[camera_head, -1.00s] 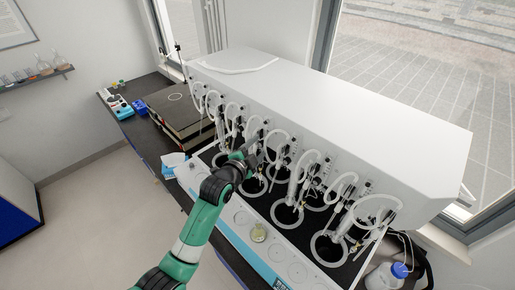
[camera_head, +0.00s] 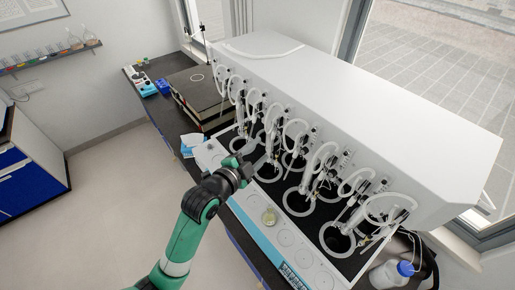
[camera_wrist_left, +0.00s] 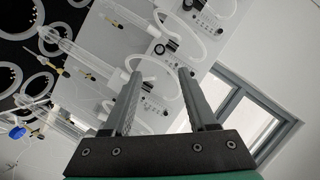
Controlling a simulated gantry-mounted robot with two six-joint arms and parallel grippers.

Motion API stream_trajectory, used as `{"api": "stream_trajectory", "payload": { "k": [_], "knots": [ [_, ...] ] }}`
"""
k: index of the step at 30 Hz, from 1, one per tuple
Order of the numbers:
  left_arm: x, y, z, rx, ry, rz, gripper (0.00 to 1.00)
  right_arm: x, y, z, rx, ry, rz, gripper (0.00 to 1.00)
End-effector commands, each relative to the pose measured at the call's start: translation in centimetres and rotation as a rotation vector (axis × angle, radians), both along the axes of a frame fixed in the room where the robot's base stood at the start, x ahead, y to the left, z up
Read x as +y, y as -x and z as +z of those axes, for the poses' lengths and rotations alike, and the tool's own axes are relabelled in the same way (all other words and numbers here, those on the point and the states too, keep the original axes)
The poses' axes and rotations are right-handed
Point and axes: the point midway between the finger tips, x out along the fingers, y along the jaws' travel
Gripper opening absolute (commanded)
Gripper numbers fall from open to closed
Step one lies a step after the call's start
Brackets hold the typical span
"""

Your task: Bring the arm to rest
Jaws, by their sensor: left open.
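My left arm (camera_head: 187,236) is green and black and comes in from the lower left in the head view. Its gripper (camera_head: 245,165) is over the front edge of the distiller (camera_head: 370,104), near the left part of its row of glass tubes. In the left wrist view the gripper's two dark fingers (camera_wrist_left: 160,95) stand apart with nothing between them. Glass tubes and white hoses show behind the fingers there; I cannot tell any contact. My right gripper is not in view.
A bottle with a blue cap (camera_head: 391,273) is at the lower right. A dark flat-topped device (camera_head: 198,92) stands on the black bench behind. The floor (camera_head: 100,205) at left is clear.

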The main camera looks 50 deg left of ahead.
Motion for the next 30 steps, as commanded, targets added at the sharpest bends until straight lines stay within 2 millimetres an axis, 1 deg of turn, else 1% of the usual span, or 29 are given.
{"api": "stream_trajectory", "payload": {
  "k": [17, 19, 20, 22, 23, 26, 27, 29, 30],
  "knots": [
    [-0.1, 0.1, 0.0, -0.001, 0.0, -0.001, 0.58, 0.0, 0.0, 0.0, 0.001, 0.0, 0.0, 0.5],
    [-0.7, -0.1, 0.2, -0.005, -0.001, -0.014, 0.58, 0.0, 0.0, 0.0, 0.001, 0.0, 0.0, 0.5],
    [-1.0, -0.5, 0.8, -0.015, -0.004, -0.021, 0.58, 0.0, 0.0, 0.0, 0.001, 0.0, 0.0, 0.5],
    [-2.4, -1.6, 3.1, -0.058, -0.014, -0.052, 0.58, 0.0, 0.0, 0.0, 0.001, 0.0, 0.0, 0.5],
    [-3.1, -2.1, 4.6, -0.088, -0.021, -0.066, 0.58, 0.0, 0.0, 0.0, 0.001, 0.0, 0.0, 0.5],
    [-6.0, -3.4, 11.6, -0.226, -0.047, -0.125, 0.58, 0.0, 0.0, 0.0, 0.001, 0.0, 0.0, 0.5],
    [-7.4, -3.6, 14.9, -0.295, -0.05, -0.149, 0.58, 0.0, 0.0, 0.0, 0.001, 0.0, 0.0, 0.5],
    [-9.3, -3.2, 19.9, -0.411, -0.025, -0.184, 0.58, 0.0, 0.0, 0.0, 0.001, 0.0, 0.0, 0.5],
    [-10.6, -2.7, 23.3, -0.491, 0.006, -0.208, 0.58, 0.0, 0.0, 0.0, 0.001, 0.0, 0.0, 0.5]
  ]
}}
